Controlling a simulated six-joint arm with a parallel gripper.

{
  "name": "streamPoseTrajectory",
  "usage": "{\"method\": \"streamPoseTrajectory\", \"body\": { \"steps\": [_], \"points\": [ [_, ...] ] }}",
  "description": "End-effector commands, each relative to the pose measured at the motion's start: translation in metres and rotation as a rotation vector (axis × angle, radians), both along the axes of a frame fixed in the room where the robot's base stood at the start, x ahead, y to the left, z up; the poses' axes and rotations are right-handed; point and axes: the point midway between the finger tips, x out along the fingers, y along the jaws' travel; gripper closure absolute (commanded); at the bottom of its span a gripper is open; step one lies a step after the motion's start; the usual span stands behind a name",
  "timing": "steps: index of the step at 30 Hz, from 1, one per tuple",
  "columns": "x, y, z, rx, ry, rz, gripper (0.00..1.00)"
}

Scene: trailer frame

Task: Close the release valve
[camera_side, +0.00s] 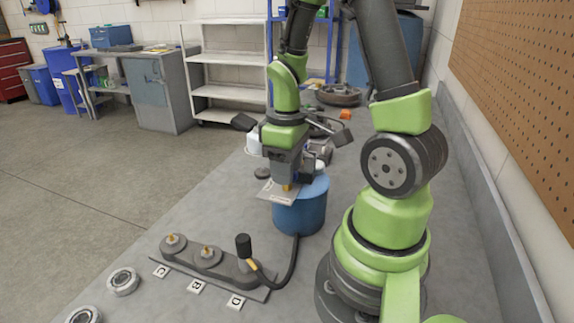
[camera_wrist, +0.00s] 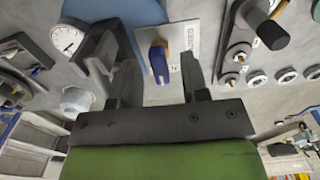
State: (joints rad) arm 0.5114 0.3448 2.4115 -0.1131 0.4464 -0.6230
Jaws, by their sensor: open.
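The release valve, a small handle with yellow and dark blue parts (camera_wrist: 159,62), sits on a pale metal plate (camera_wrist: 178,32) in the wrist view. In the side view only its yellow part (camera_side: 287,187) shows, just under my gripper (camera_side: 285,180); the plate (camera_side: 272,194) lies by the top of a blue cylinder (camera_side: 300,213). In the wrist view my gripper (camera_wrist: 157,66) is open, with one finger on each side of the handle and a gap to each. Whether the fingertips reach down beside the handle is hard to tell.
A bar of round ports (camera_side: 207,257) with letter tags lies front left on the bench. A black plug (camera_side: 243,246) on a dark hose stands at its right end. A round gauge (camera_wrist: 67,37) is left of the handle.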

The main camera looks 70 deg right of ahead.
Motion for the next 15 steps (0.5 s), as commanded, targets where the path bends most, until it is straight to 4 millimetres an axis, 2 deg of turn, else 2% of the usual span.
{"method": "streamPoseTrajectory", "body": {
  "steps": [5,6,11,15],
  "points": [
    [0.0000,0.0000,0.0000,0.000,0.000,0.000,0.58],
    [0.0001,0.0000,0.0001,0.000,0.000,0.000,0.63],
    [0.0001,-0.0001,0.0002,0.000,0.000,0.001,1.00],
    [0.0001,-0.0001,0.0003,-0.001,-0.001,0.001,1.00]
  ]
}}
